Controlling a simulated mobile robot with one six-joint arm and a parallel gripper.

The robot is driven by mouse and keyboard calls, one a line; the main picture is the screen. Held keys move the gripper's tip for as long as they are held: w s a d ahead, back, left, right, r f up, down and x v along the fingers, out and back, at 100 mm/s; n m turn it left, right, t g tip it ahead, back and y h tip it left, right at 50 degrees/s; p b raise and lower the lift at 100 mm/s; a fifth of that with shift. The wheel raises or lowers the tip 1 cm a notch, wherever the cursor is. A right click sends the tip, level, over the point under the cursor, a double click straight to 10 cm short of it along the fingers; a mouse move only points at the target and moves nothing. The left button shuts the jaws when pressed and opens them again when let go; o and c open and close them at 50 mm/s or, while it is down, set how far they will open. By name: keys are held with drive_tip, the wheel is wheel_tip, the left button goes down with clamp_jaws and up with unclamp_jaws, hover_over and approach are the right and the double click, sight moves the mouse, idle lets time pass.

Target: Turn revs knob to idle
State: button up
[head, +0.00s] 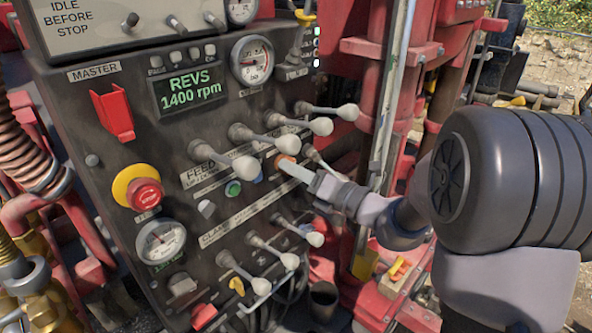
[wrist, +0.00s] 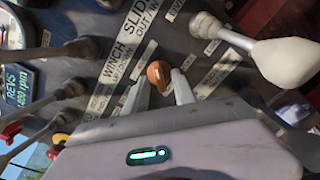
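The orange-brown revs knob (wrist: 158,74) shows in the wrist view, round and with a ridge, on the dark panel. In the head view only a bit of its orange (head: 284,158) shows beyond my fingers. My gripper (wrist: 160,84) is open, with one pale finger on each side of the knob and a narrow gap seeming to remain. In the head view my gripper (head: 288,167) reaches in from the right, its tips at the panel. The green display (head: 190,88) reads "REVS 1400 rpm". The knob's own label cannot be read.
White-knobbed levers (head: 320,126) stick out above and left of my gripper; more levers (head: 290,261) stand below. In the wrist view a large white lever knob (wrist: 285,63) is close on the right. A red stop button (head: 146,194) sits at the panel's left.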

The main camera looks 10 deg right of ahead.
clamp_jaws()
drive_tip(key=n+b, duration=0.7)
drive_tip(key=n, duration=0.1)
drive_tip(key=shift+f+b, duration=0.1)
drive_tip(key=shift+b, duration=0.25)
drive_tip(key=shift+n, duration=0.5)
